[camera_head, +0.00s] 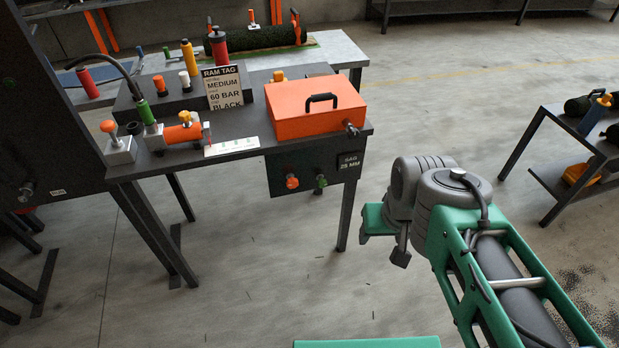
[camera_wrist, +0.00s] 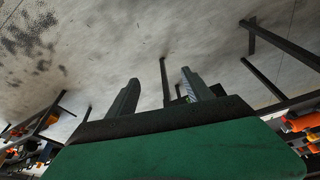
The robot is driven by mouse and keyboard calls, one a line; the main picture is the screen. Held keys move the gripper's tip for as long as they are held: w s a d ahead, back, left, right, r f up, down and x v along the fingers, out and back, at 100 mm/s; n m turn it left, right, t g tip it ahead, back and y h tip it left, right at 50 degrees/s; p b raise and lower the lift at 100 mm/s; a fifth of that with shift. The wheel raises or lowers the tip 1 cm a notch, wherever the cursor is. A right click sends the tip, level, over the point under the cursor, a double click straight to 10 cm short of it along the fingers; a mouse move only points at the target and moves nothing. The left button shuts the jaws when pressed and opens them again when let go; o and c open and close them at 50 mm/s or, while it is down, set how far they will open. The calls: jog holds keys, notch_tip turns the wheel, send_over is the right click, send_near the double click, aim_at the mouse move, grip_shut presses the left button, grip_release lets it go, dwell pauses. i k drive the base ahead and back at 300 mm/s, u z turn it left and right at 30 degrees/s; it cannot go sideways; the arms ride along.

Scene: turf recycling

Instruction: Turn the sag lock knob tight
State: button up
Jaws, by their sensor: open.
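A dark panel (camera_head: 315,170) hangs below the front edge of the workbench, with a label (camera_head: 349,163) that seems to read SAG 25 MM. An orange knob (camera_head: 292,183) and a green knob (camera_head: 321,182) sit on this panel. I cannot tell which of them is the sag lock knob, or how tight either is. My gripper (camera_head: 385,240) is to the right of the panel and apart from it, partly hidden by my wrist. In the wrist view my gripper (camera_wrist: 160,92) shows two grey fingers spread apart with nothing between them.
The workbench (camera_head: 235,133) carries an orange case (camera_head: 315,108), a RAM TAG sign (camera_head: 222,88) and a green-and-orange fitting (camera_head: 183,131). A bench leg (camera_head: 346,215) stands below the panel's right end. A dark rack (camera_head: 545,150) stands at right.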

aim_at(322, 183)
jog(key=k, duration=0.5)
jog(key=z, duration=0.9)
jog(key=i, duration=0.7)
jog(key=u, duration=1.4)
